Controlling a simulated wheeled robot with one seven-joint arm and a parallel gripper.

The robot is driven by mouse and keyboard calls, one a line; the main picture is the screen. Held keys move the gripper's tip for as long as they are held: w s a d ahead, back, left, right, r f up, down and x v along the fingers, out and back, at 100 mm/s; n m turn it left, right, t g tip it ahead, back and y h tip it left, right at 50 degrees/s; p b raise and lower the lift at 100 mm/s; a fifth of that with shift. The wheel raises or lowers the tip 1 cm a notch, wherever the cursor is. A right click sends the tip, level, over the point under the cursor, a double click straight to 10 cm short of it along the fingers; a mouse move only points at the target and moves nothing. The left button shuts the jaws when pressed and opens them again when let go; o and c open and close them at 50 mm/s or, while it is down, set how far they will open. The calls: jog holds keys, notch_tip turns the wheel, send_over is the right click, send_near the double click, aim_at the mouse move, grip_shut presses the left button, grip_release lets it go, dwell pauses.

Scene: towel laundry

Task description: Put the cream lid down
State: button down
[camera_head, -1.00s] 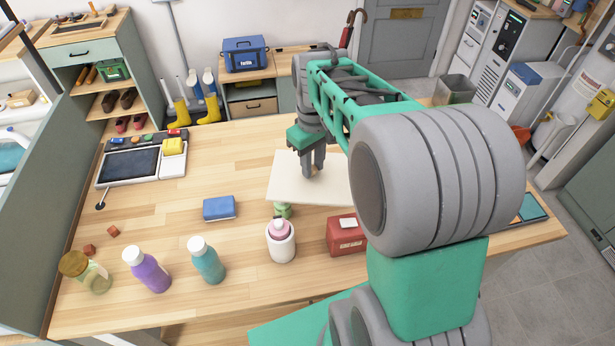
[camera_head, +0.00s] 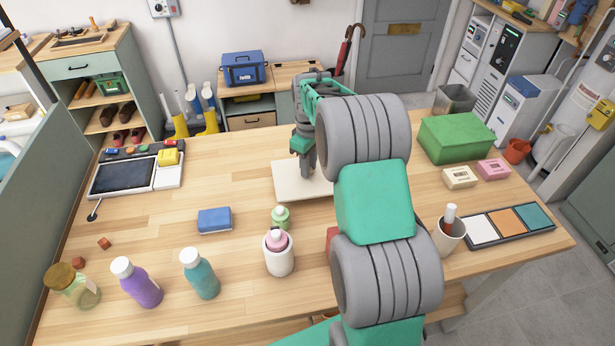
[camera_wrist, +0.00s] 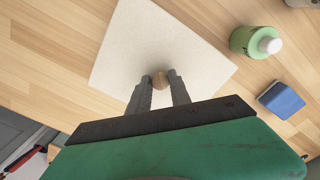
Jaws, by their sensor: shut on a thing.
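The cream lid (camera_head: 291,181) is a flat square panel with a small round wooden knob (camera_wrist: 160,80) in its middle. My gripper (camera_head: 307,176) is shut on the knob; in the wrist view my gripper (camera_wrist: 160,81) has one finger on each side of it. The cream lid (camera_wrist: 150,45) looks level, low over or on the wooden table (camera_head: 150,235); I cannot tell if it touches. Its right part is hidden behind my arm in the head view.
A green box (camera_head: 456,137) is at the back right. Free table lies left of the lid.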

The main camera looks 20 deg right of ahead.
jog(key=shift+w+a+f+b, duration=0.15)
jog(key=shift+f+b, duration=0.4)
jog(key=shift+f, duration=0.45)
jog(key=shift+w+d+f+b, duration=0.1)
jog(key=shift+f+b, duration=0.4)
jog(key=shift+f, duration=0.45)
jog(key=c, duration=1.2)
grip_release()
